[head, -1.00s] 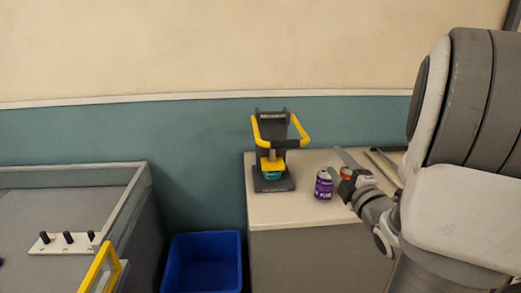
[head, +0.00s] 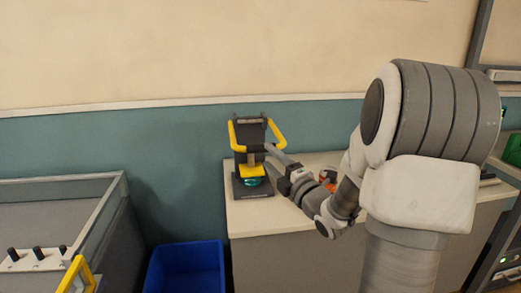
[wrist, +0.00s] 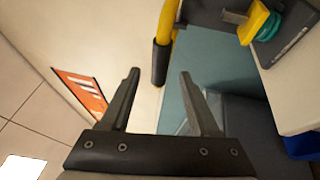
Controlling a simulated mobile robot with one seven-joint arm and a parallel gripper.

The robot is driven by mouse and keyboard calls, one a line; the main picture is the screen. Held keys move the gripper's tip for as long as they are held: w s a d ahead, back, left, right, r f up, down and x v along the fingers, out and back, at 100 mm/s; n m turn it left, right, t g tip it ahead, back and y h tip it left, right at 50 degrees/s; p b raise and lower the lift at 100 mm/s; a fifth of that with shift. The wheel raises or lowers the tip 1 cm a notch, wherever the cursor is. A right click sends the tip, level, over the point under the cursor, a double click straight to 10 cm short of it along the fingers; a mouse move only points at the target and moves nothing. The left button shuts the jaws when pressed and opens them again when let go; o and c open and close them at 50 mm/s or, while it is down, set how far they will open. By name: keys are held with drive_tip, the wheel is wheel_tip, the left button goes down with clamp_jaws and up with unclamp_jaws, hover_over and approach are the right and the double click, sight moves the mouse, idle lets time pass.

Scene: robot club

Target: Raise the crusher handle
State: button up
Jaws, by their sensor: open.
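The teal can (wrist: 268,28) shows at the upper right there. My gripper (head: 268,153) is open and empty, close to the handle's right side; it also shows in the wrist view (wrist: 159,73). My gripper hides part of the handle in the head view.
The counter (head: 262,222) has bare room in front of the crusher. A blue bin (head: 187,268) stands on the floor left of it. A walled grey table (head: 60,220) is further left. An orange item (head: 329,186) shows partly behind my arm.

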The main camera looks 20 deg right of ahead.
sight(263, 151)
drive_tip(key=shift+w+a+r, duration=0.1)
drive_tip(key=shift+w+r, duration=0.05)
drive_tip(key=shift+w, duration=0.75)
drive_tip(key=shift+w+a+r, duration=0.1)
drive_tip(key=shift+w+r, duration=0.05)
drive_tip(key=shift+w, duration=0.75)
drive_tip(key=shift+w+a+r, duration=0.1)
drive_tip(key=shift+w+r, duration=0.05)
drive_tip(key=shift+w, duration=0.75)
clamp_jaws()
